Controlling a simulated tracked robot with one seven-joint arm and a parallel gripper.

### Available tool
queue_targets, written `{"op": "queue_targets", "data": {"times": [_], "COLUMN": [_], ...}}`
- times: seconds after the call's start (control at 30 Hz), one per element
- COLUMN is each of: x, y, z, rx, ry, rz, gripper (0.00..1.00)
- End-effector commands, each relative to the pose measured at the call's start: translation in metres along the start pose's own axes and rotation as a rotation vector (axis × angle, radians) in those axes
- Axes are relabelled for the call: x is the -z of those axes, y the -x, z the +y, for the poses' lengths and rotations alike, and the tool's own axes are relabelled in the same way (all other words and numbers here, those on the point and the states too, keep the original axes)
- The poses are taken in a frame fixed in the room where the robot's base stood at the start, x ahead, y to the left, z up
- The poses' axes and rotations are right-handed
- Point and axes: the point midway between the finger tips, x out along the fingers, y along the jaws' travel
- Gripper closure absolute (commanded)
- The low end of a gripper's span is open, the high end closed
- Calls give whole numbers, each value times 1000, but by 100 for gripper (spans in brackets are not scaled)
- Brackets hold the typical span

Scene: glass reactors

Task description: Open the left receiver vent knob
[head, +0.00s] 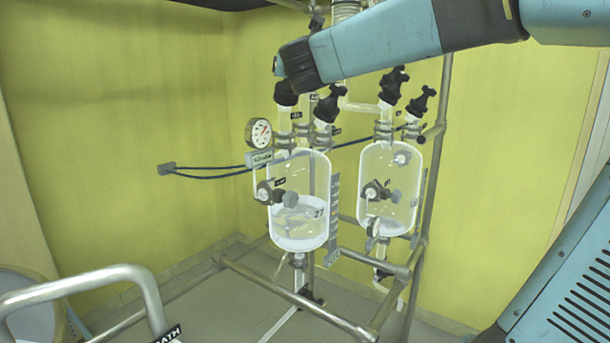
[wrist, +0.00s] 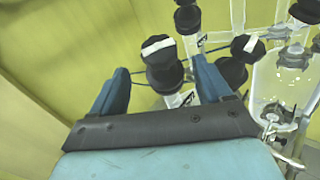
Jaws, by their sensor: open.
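The left receiver (head: 300,195) is a clear glass vessel with pale liquid in its lower part. A black knob (head: 287,93) stands above its left neck, its top partly hidden behind my gripper. A second black knob (head: 330,104) tilts to the right of it. My gripper (head: 279,67) reaches in from the upper right, at the top of the left knob. In the wrist view my gripper (wrist: 160,72) is open, and a black knob (wrist: 162,66) with a white bar on top shows between its fingers. I cannot tell whether they touch. No label on this knob is readable.
The right receiver (head: 387,190) has two black knobs (head: 393,84) on top. A round gauge (head: 258,133) sits left of the left receiver. Metal frame tubes (head: 433,190) stand close on the right. Another black knob (wrist: 232,70) is right of my gripper.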

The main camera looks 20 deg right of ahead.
Motion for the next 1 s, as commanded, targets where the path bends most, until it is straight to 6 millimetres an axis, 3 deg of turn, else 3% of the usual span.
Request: {"op": "queue_targets", "data": {"times": [0.33, 0.67, 1.0], "x": [0, 11, 39], "y": [53, 70, 96], "z": [0, 13, 23], "rx": [0, -168, -347], "ry": [0, 430, 918], "rz": [-2, -11, -30], "gripper": [22, 22, 22]}}
